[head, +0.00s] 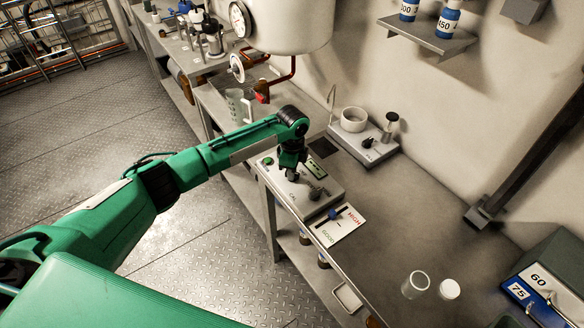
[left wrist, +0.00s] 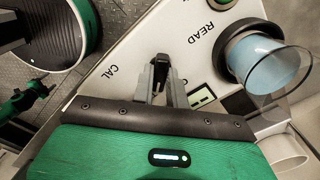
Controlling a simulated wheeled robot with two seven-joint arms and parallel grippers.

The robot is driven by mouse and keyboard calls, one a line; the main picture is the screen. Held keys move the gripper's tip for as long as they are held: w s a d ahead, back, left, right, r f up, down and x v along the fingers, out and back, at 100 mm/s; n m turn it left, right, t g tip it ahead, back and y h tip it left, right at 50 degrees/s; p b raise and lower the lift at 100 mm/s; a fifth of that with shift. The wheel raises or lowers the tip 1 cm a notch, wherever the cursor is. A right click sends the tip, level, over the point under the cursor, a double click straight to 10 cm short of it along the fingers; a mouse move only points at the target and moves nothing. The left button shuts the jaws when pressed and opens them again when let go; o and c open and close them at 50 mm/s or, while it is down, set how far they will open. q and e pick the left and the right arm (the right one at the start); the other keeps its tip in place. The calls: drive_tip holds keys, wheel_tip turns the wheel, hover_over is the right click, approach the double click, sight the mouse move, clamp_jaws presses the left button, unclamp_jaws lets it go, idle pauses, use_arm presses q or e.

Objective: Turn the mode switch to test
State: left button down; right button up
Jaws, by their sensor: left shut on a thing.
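The instrument box (head: 329,187) with a pale top stands on the bench in the head view; its top also fills much of the left wrist view (left wrist: 190,50). The labels CAL and READ are printed on it in the left wrist view; I see no TEST label. My left gripper (head: 291,174) points down over the box. In the left wrist view its fingers (left wrist: 160,75) are shut on the small dark mode switch (left wrist: 161,68), between CAL and READ. The fingers hide most of the switch, so I cannot tell its setting.
A clear cup with pale blue contents (left wrist: 265,68) stands in a black ring close beside the left gripper. The box carries a green button (head: 268,161).

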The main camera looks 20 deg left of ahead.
use_arm(q)
drive_tip(key=shift+r+m, duration=0.1)
drive_tip(key=shift+m, duration=0.6)
drive_tip(key=c, duration=1.4)
unclamp_jaws()
wheel_tip(320, 180, up, 14)
drive_tip(key=b, duration=0.2)
drive_tip(key=shift+f, duration=0.2)
